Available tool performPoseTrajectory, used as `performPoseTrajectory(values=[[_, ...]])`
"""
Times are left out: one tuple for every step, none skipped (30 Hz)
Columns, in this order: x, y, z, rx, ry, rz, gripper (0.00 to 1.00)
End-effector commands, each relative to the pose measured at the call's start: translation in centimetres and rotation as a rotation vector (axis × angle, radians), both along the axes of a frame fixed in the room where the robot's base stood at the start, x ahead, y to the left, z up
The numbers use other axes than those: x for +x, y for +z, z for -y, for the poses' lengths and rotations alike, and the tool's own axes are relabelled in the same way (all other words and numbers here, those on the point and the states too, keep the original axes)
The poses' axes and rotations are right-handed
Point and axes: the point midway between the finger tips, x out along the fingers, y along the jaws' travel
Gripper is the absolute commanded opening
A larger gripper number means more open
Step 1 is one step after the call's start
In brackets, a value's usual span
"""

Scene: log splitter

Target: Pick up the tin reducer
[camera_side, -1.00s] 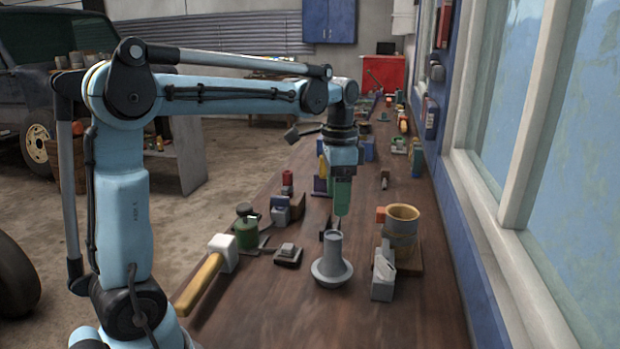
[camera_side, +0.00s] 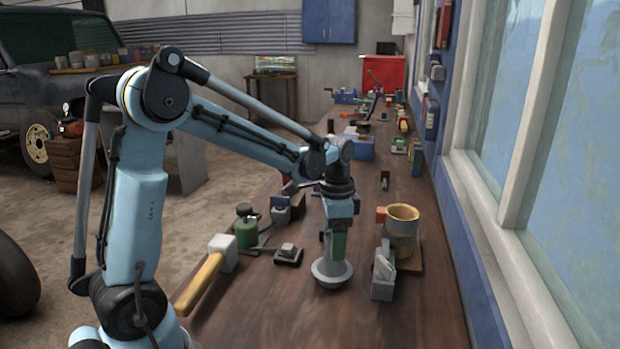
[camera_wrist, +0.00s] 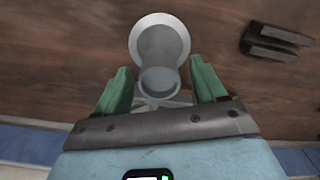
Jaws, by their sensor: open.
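The tin reducer (camera_side: 332,273) is a grey metal piece with a wide flared base and a narrower neck. It stands upright on the wooden bench, and my gripper hides its upper part in the side view. My gripper (camera_side: 335,252) points down over the neck. In the wrist view the reducer (camera_wrist: 159,45) shows its round flange and its open neck end. The two green fingers of my gripper (camera_wrist: 163,84) stand apart on either side of the neck end, with a visible gap on each side. The gripper is open and holds nothing.
A yellow-rimmed mug (camera_side: 402,232) and a grey block (camera_side: 383,275) stand close on the right. A small dark block (camera_side: 288,254), a green can (camera_side: 246,230) and a yellow-handled mallet (camera_side: 205,280) lie to the left. The bench front is clear.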

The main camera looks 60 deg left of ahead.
Motion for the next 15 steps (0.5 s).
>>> performPoseTrajectory(values=[[0.06, -0.57, -0.01, 0.001, 0.0, 0.0, 0.7], [0.05, -0.82, 0.0, 0.001, 0.0, 0.002, 0.7], [0.05, -1.07, 0.0, 0.001, 0.0, 0.002, 0.7], [0.03, -1.21, 0.0, 0.001, 0.001, 0.002, 0.7], [0.02, -1.33, 0.0, 0.002, 0.001, 0.002, 0.7], [0.02, -1.42, 0.01, 0.002, 0.001, 0.002, 0.7], [0.02, -1.45, 0.0, 0.002, 0.001, 0.002, 0.7], [0.02, -1.46, 0.0, 0.002, 0.001, 0.002, 0.7], [0.02, -1.45, 0.0, 0.002, 0.001, 0.002, 0.7], [0.02, -1.44, 0.0, 0.002, 0.001, 0.002, 0.7], [0.02, -1.44, 0.0, 0.002, 0.001, 0.002, 0.7], [0.02, -1.44, 0.0, 0.002, 0.001, 0.002, 0.7], [0.02, -1.43, 0.0, 0.002, 0.001, 0.002, 0.67], [0.02, -1.43, 0.0, 0.002, 0.001, 0.002, 0.63], [0.02, -1.42, 0.0, 0.002, 0.001, 0.002, 0.56]])
